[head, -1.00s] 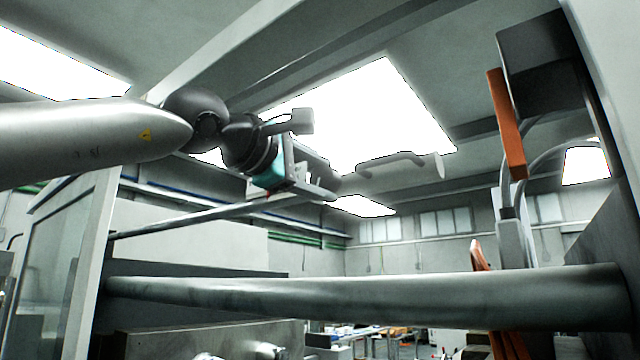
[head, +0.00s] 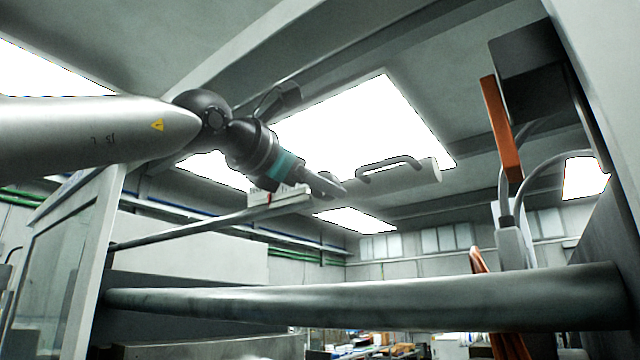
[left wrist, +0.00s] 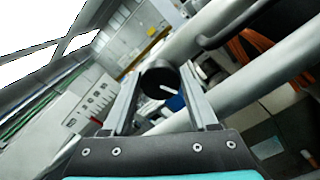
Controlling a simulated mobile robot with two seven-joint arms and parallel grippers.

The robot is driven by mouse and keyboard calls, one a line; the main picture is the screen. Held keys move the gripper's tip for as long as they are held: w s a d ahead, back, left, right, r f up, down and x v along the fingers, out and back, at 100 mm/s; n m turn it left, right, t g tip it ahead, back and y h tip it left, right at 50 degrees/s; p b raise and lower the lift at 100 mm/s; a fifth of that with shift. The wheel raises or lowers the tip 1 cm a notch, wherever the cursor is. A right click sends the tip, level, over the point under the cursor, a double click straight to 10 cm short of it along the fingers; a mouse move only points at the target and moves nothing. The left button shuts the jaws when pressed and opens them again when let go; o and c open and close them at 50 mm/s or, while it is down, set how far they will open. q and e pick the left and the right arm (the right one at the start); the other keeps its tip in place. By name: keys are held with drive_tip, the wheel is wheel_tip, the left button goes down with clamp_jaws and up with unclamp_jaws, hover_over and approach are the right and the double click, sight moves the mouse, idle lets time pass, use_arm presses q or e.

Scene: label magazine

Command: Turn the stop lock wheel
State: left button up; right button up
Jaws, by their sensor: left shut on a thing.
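The stop lock wheel, a round black knob (left wrist: 158,79) with a white mark, sits between the fingertips of my left gripper (left wrist: 160,90) in the left wrist view. The fingers lie along its two sides, and the gripper is shut on it. In the head view my left gripper (head: 326,185) reaches from the left to the left end of a grey cylinder (head: 405,178) with a bar handle. The wheel itself is too small and too covered there to make out. My right gripper is in neither view.
A thick grey roller (head: 370,305) crosses the front of the head view. A thinner rod (head: 190,222) runs below my left gripper. An orange bar (head: 502,130) and cables stand at the right. A pale frame post (head: 85,255) stands at the left.

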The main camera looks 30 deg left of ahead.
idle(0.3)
use_arm(q)
drive_tip(key=o, duration=1.4)
drive_tip(key=shift+c, duration=0.2)
drive_tip(key=shift+s, duration=0.1)
drive_tip(key=s+a+b, duration=0.1)
drive_tip(key=s+b, duration=0.1)
drive_tip(key=s, duration=1.3)
drive_tip(key=shift+a, duration=0.1)
